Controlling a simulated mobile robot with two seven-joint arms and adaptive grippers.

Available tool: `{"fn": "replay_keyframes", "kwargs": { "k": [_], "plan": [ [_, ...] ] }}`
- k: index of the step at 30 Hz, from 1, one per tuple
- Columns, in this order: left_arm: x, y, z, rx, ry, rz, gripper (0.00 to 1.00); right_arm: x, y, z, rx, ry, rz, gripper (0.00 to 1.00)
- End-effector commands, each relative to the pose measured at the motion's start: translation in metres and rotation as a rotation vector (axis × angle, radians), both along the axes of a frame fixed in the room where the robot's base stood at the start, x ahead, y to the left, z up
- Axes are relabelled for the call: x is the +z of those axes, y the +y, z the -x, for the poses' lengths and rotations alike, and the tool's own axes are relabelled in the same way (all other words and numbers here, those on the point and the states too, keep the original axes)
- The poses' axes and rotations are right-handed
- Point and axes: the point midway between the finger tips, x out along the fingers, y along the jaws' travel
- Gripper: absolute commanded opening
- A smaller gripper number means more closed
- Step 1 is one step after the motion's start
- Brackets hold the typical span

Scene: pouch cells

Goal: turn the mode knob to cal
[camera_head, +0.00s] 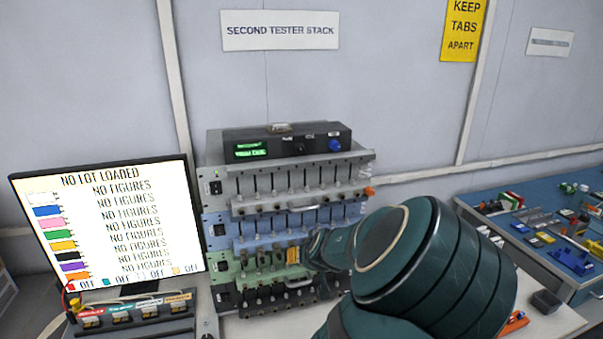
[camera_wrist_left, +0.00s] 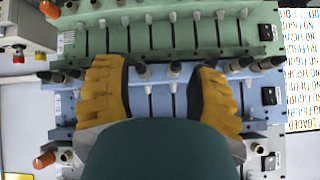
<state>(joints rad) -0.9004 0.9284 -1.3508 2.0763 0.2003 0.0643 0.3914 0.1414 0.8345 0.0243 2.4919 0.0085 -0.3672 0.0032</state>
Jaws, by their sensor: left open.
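A dark control box (camera_head: 243,136) sits on top of the tester stack in the head view. It has a lit green display (camera_head: 250,150), a black knob (camera_head: 300,148) and a larger blue knob (camera_head: 335,145). Their labels are too small to read, so I cannot tell which is the mode knob or its setting. My left gripper shows a yellow finger (camera_head: 293,255) low in front of the stack, below the box; my arm hides the rest. In the left wrist view the gripper (camera_wrist_left: 160,75) is open and empty, its yellow fingers spread before the tiers. My right gripper is out of view.
The stack has a grey tier (camera_head: 310,184), a blue tier (camera_head: 228,229), a green tier (camera_head: 226,268) and a dark one, with protruding handles and cells. A monitor (camera_head: 110,220) stands left, above a small switch panel (camera_head: 135,318). A cluttered blue bench (camera_head: 540,250) is right.

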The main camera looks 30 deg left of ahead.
Motion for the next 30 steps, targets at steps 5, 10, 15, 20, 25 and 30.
{"fn": "replay_keyframes", "kwargs": {
  "k": [5, 10, 15, 20, 25, 30],
  "plan": [
    [0.123, -0.001, -0.019, 0.063, -0.21, -0.053, 0.57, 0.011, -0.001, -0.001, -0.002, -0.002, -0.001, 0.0],
    [0.224, -0.007, -0.016, 0.112, -0.392, -0.065, 0.57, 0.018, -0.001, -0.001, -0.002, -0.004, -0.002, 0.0],
    [0.282, -0.012, -0.006, 0.143, -0.501, -0.058, 0.57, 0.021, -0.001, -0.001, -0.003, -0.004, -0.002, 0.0],
    [0.295, -0.009, -0.004, 0.152, -0.529, -0.056, 0.57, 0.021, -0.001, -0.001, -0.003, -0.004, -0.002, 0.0],
    [0.287, 0.005, -0.017, 0.155, -0.528, -0.056, 0.57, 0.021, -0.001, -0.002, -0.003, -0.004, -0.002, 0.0],
    [0.275, 0.025, -0.037, 0.155, -0.527, -0.057, 0.57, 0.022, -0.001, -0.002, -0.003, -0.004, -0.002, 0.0]
  ]
}}
